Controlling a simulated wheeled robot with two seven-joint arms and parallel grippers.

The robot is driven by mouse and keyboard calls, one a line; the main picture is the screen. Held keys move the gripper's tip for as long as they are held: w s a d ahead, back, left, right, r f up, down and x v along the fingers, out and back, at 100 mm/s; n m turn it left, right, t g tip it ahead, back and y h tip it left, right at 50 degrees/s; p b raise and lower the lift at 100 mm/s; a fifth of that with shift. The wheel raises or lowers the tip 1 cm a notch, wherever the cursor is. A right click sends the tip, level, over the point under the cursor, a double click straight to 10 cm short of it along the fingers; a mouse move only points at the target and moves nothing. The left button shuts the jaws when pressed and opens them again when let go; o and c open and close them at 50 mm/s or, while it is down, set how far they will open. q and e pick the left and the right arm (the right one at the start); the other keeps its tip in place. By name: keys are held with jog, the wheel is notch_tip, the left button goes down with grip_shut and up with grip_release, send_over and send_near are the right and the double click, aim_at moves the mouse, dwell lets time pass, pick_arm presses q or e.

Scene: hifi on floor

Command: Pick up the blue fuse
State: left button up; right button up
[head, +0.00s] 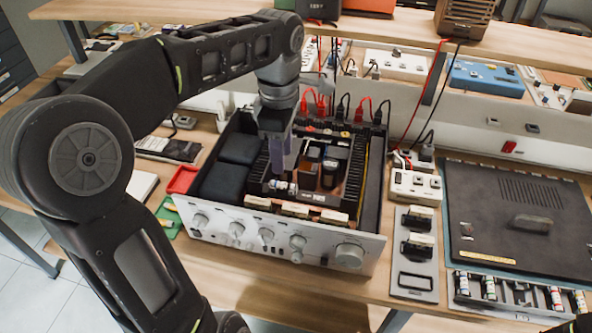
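My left gripper (281,165) points down into the open hifi amplifier (225,235), in front of its dark heatsink fins. Its fingers look narrow and close together; I cannot tell whether they are apart or shut. A small whitish fuse-like part with dark or bluish bands (281,186) lies just below the fingertips; I cannot tell whether they touch it. A fuse tray (507,307) at the lower right holds several small banded fuses. One at its left end (462,283) looks white and blue, and one further right (556,298) has red. My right gripper does not show clearly.
The amplifier's walls, black blocks (240,148) and capacitors (330,165) stand close around the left gripper. Red and black leads (361,108) rise behind. A dark panel (525,215) lies at the right. Bare wooden table (270,292) shows in front.

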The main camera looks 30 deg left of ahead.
aim_at(283, 183)
pick_arm(q)
jog(key=shift+s, duration=0.35)
jog(key=shift+w+f, duration=0.15)
jog(key=shift+f, duration=1.1)
jog(key=shift+f, duration=0.15)
jog(key=f, duration=0.2)
jog(key=f+p, duration=0.1)
jog(key=f, duration=0.2)
jog(key=shift+w, duration=0.2)
grip_shut()
